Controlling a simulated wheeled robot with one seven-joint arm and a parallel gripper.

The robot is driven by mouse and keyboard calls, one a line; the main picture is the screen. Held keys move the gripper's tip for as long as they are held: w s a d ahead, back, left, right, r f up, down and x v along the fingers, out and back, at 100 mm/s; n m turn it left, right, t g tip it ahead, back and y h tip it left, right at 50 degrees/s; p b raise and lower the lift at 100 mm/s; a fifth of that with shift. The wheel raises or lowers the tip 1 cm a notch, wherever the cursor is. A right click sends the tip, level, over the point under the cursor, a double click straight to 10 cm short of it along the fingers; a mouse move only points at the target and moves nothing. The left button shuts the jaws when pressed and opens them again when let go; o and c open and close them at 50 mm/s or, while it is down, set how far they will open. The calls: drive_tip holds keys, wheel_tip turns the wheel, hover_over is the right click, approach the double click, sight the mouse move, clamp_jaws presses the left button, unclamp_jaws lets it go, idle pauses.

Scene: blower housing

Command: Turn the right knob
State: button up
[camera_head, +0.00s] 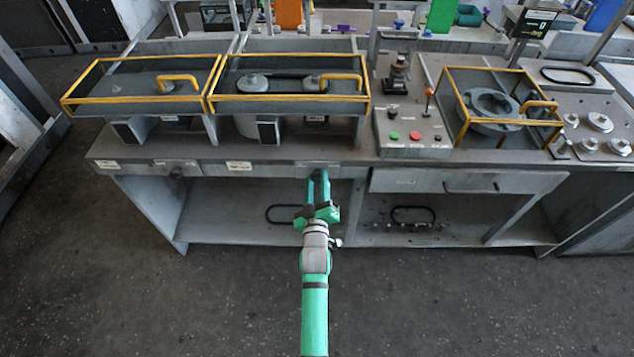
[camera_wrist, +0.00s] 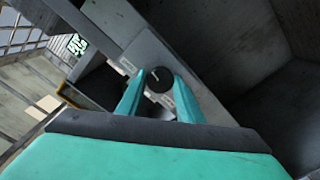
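The right knob (camera_wrist: 158,80) is a dark round dial with a pale pointer line, set on the grey front panel in the wrist view. My gripper (camera_wrist: 160,82) is open, with its two teal fingers left and right of the knob. I cannot tell whether the fingers touch it. In the head view my gripper (camera_head: 319,178) points at the bench's front strip below the second yellow-framed guard. The right knob is not discernible there, as the gripper is in front of that spot. Another dark knob (camera_head: 177,171) sits on the strip further left.
The grey bench (camera_head: 270,157) has open shelves below, with dark curved handles (camera_head: 285,214) on them. A drawer (camera_head: 430,183) is to the right of my gripper. Yellow-framed guards (camera_head: 290,103) and a button panel (camera_head: 412,128) stand on top. The floor in front is clear.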

drive_tip(key=shift+m, duration=0.3)
drive_tip(key=m, duration=0.3)
drive_tip(key=shift+m, duration=1.9)
drive_tip(key=o, duration=1.1)
drive_tip(key=shift+c, duration=0.2)
drive_tip(key=shift+s, duration=0.3)
drive_tip(key=s, duration=1)
